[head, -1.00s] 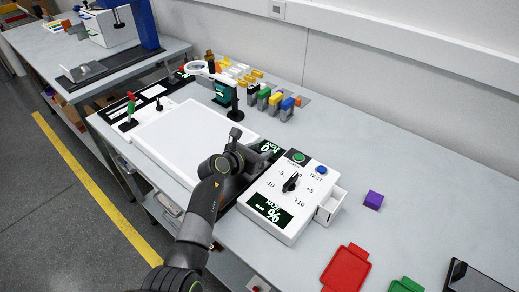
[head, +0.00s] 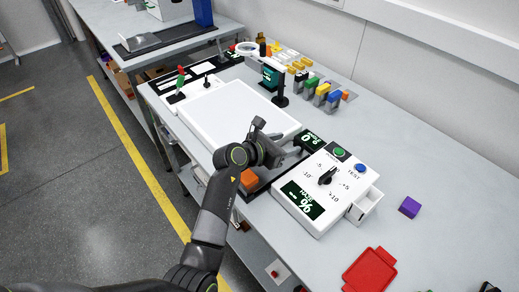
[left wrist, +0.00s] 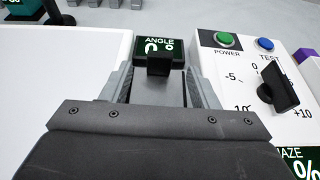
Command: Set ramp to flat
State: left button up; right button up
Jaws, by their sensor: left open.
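A white control box (head: 312,212) has a black dial knob (head: 326,176) with marks from -10 to +10, which also shows in the left wrist view (left wrist: 278,86). A dark angle display (head: 311,140) beside the box reads 0° in the left wrist view (left wrist: 158,46). My left gripper (head: 290,150) is open, low beside the box, between it and the white panel. In the left wrist view, a small black block (left wrist: 159,65) shows between the fingertips, just before the angle display; I cannot tell whether they touch it. My right gripper is not in view.
A white light panel (head: 235,118) lies left of the gripper. An orange block (head: 249,179) is near the forearm. A green button (head: 339,152) and a blue button (head: 361,168) top the box. A small open drawer (head: 364,206), a purple cube (head: 409,207) and a red tray (head: 369,270) are right.

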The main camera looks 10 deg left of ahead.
pick_arm(q)
jog(key=v, duration=0.9)
jog(key=shift+s+a+b, duration=0.1)
jog(key=shift+a+b, duration=0.05)
jog(key=shift+b, duration=0.25)
jog(key=shift+s+a+r, duration=0.15)
jog(key=shift+s+r, duration=0.05)
